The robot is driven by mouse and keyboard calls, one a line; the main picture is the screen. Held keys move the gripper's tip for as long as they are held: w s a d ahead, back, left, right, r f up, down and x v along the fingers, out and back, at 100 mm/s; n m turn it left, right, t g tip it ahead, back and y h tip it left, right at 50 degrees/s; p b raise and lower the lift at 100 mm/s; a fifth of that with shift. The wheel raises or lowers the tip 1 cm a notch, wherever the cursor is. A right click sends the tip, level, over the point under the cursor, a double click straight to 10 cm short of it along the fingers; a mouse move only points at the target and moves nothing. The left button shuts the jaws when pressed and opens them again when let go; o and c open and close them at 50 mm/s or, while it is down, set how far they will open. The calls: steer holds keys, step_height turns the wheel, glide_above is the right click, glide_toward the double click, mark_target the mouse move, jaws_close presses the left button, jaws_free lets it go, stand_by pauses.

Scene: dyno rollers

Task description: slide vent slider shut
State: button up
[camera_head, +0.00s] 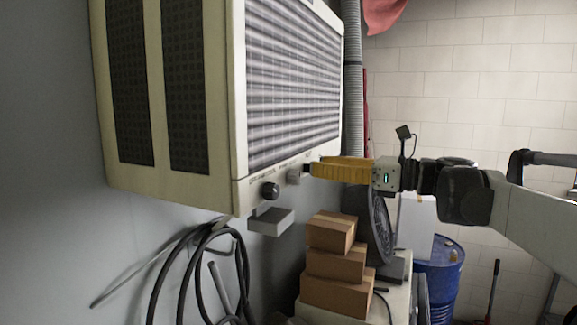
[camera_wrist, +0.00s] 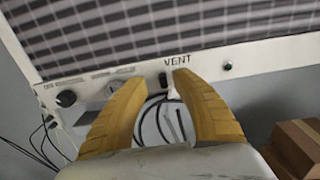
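The wall unit (camera_head: 170,195) carries a control strip along its lower front edge, and the strip also shows in the wrist view (camera_wrist: 205,69). The word VENT is printed there in the wrist view. A small dark vent slider (camera_wrist: 163,79) sits just below that word, with a pale narrow shape beside it. My gripper (camera_head: 314,168) is at the right part of the strip, with its yellow fingers pointing at it. In the wrist view my gripper (camera_wrist: 160,80) is open, with one fingertip on each side of the slider. I cannot tell whether either finger touches it.
A black knob (camera_head: 270,190) and a grey knob (camera_head: 294,176) are left of my gripper. A small grey box (camera_head: 271,221) juts out below the unit. Stacked cartons (camera_head: 336,263), a fan (camera_head: 380,228) and a blue barrel (camera_head: 440,268) stand lower down. Black cables hang at left.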

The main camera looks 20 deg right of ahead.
steer(key=v, duration=0.9)
steer(key=shift+s+d, duration=0.2)
steer(key=shift+s, duration=0.15)
steer(key=s+a+f+n+g+h+b, duration=0.25)
steer(key=a+f+b, duration=0.3)
steer(key=f, duration=0.75)
steer(key=s+a+f+n+g+h+b, duration=0.1)
steer(key=a+f+n+b, duration=0.5)
steer(key=f, duration=0.6)
steer(key=s+a+f+n+g+h+b, duration=0.15)
steer(key=a+f+b, duration=0.45)
steer(key=f, duration=0.7)
steer(key=s+f+n+h+b, duration=0.2)
steer(key=f+n+b, duration=0.3)
steer(key=f, duration=0.6)
steer(key=s+f+n+h+b, duration=0.3)
steer(key=f+n+b, duration=0.3)
steer(key=f, duration=0.5)
steer(key=s+f+n+h+b, duration=0.2)
steer(key=s+f+n+b, duration=0.2)
steer(key=f, duration=0.7)
steer(key=n+b, duration=0.2)
steer(key=b, duration=0.2)
steer(key=shift+g+h+b, duration=0.3)
steer(key=shift+h+b, duration=0.05)
steer(key=shift+h, duration=0.05)
steer(key=shift+d, duration=0.1)
